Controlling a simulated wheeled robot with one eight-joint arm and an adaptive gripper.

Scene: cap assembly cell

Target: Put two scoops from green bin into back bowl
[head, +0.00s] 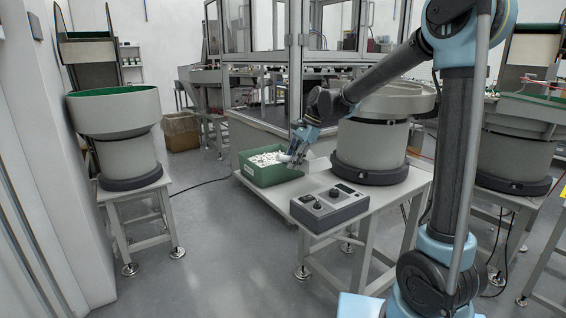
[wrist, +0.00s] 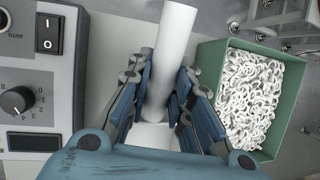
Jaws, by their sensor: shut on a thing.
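The green bin (head: 259,178) stands on the table's back left corner, filled with small white parts (head: 268,158). In the wrist view the green bin (wrist: 289,100) is right of my gripper (wrist: 162,78). My gripper is shut on a white cylindrical handle (wrist: 178,30), which I take for the scoop's. In the head view my gripper (head: 291,156) is at the bin's right edge. A pale block-like thing (head: 317,164) is just right of it; whether it belongs to the scoop I cannot tell. A grey bowl feeder (head: 372,140) stands behind on the same table. Which bowl is the back one is unclear.
A control box (head: 330,209) with a knob and switch sits on the table front, left in the wrist view (wrist: 62,95). Another bowl feeder (head: 115,112) with green lining stands far left, one more (head: 515,150) at right. Open floor lies between left stand and table.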

